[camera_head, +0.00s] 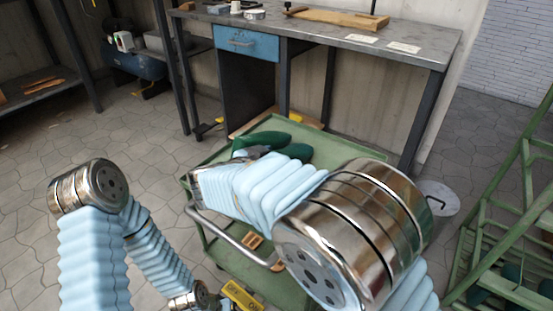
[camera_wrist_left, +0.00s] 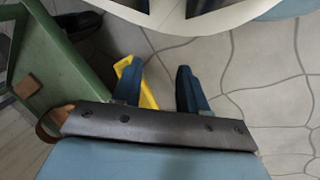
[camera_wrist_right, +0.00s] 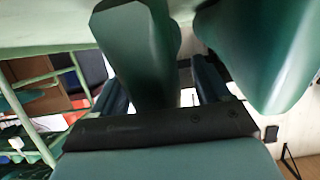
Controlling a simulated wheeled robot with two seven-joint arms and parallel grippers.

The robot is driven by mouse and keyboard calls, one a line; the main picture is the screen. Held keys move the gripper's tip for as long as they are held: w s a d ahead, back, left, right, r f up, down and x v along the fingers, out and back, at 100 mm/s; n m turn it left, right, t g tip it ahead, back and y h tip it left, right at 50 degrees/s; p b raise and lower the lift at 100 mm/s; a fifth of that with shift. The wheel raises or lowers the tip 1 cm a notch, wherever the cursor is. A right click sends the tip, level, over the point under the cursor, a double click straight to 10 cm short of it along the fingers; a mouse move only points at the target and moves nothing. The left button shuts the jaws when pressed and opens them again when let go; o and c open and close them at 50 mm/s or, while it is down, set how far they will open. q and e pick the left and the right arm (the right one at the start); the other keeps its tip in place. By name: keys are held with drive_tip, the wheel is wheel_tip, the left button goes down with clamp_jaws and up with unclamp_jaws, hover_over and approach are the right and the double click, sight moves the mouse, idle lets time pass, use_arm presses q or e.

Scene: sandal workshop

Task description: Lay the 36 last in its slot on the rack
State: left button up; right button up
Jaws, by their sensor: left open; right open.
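Two dark green lasts (camera_head: 262,138) (camera_head: 298,152) lie side by side on the green cart's top (camera_head: 335,150); I cannot read a size on either. In the right wrist view one last (camera_wrist_right: 142,55) reaches between the fingers of my right gripper (camera_wrist_right: 160,88), which is open around it. The other last (camera_wrist_right: 262,45) is just right of the fingers. In the head view my right arm covers most of this gripper. My left gripper (camera_wrist_left: 158,88) is open and empty, low beside the cart. The green rack (camera_head: 500,225) stands at the right; its slots are mostly cut off.
A workbench (camera_head: 420,50) with a blue drawer (camera_head: 246,43) stands behind the cart. A white round bin (camera_head: 440,198) stands between cart and rack. A yellow object (camera_wrist_left: 148,92) shows beyond my left fingers. The tiled floor (camera_head: 150,140) at left is mostly free.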

drive_tip(key=v, duration=1.4)
drive_tip(key=shift+p, duration=0.4)
